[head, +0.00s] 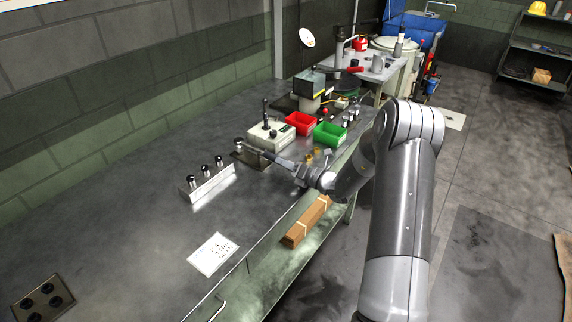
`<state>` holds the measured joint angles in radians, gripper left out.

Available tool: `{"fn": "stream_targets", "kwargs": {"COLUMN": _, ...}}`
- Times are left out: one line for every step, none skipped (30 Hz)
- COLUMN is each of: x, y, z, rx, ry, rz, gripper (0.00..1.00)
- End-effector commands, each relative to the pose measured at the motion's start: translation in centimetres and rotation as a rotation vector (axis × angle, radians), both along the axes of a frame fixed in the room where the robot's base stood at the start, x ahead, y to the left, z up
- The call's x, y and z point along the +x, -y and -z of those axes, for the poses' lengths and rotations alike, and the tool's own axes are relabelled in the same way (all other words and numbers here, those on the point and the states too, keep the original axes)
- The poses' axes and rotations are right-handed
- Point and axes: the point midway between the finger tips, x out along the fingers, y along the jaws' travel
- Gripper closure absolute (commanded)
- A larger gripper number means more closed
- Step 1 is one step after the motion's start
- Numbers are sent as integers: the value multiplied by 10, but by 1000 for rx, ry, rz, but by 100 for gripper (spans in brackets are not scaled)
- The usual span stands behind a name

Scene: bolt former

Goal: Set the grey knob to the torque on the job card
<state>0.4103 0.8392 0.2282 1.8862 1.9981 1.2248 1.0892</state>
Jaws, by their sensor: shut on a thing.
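The job card (213,254) is a white sheet with a few dark handwritten lines, lying flat on the bench at lower middle. The writing is too small to read. The grey knob (239,142) is a small rounded grey top above a dark square base, left of the white control box. My arm reaches in from the right, and my gripper (248,149) is shut at the knob, with its slim jaws nearly level. The knob's setting and any scale marks are too small to make out.
A metal block with three black-topped pegs (207,185) stands just left. Behind are a white control box (270,136) with a lever, a red bin (300,123) and a green bin (330,133). A dark plate (43,298) lies at lower left. The bench's left middle is clear.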

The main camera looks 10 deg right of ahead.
Motion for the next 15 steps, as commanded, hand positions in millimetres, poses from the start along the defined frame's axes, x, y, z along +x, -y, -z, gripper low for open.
{"fn": "stream_targets", "kwargs": {"x": 0, "y": 0, "z": 0, "rx": -4, "ry": 3, "rz": 1, "gripper": 95}}
{"fn": "stream_targets", "kwargs": {"x": 0, "y": 0, "z": 0, "rx": -8, "ry": 7, "rz": 1, "gripper": 95}}
{"fn": "stream_targets", "kwargs": {"x": 0, "y": 0, "z": 0, "rx": -13, "ry": 12, "rz": 1, "gripper": 95}}
{"fn": "stream_targets", "kwargs": {"x": 0, "y": 0, "z": 0, "rx": -19, "ry": 19, "rz": 1, "gripper": 95}}
{"fn": "stream_targets", "kwargs": {"x": 0, "y": 0, "z": 0, "rx": -27, "ry": 27, "rz": 1, "gripper": 95}}
{"fn": "stream_targets", "kwargs": {"x": 0, "y": 0, "z": 0, "rx": -38, "ry": 37, "rz": 1, "gripper": 95}}
{"fn": "stream_targets", "kwargs": {"x": 0, "y": 0, "z": 0, "rx": -49, "ry": 48, "rz": 1, "gripper": 95}}
{"fn": "stream_targets", "kwargs": {"x": 0, "y": 0, "z": 0, "rx": -59, "ry": 58, "rz": 1, "gripper": 95}}
{"fn": "stream_targets", "kwargs": {"x": 0, "y": 0, "z": 0, "rx": -76, "ry": 75, "rz": 1, "gripper": 95}}
{"fn": "stream_targets", "kwargs": {"x": 0, "y": 0, "z": 0, "rx": -90, "ry": 90, "rz": 1, "gripper": 95}}
{"fn": "stream_targets", "kwargs": {"x": 0, "y": 0, "z": 0, "rx": -104, "ry": 104, "rz": 1, "gripper": 95}}
{"fn": "stream_targets", "kwargs": {"x": 0, "y": 0, "z": 0, "rx": -126, "ry": 126, "rz": 1, "gripper": 95}}
{"fn": "stream_targets", "kwargs": {"x": 0, "y": 0, "z": 0, "rx": -143, "ry": 144, "rz": 1, "gripper": 95}}
{"fn": "stream_targets", "kwargs": {"x": 0, "y": 0, "z": 0, "rx": -162, "ry": 162, "rz": 2, "gripper": 95}}
{"fn": "stream_targets", "kwargs": {"x": 0, "y": 0, "z": 0, "rx": -187, "ry": 188, "rz": 2, "gripper": 95}}
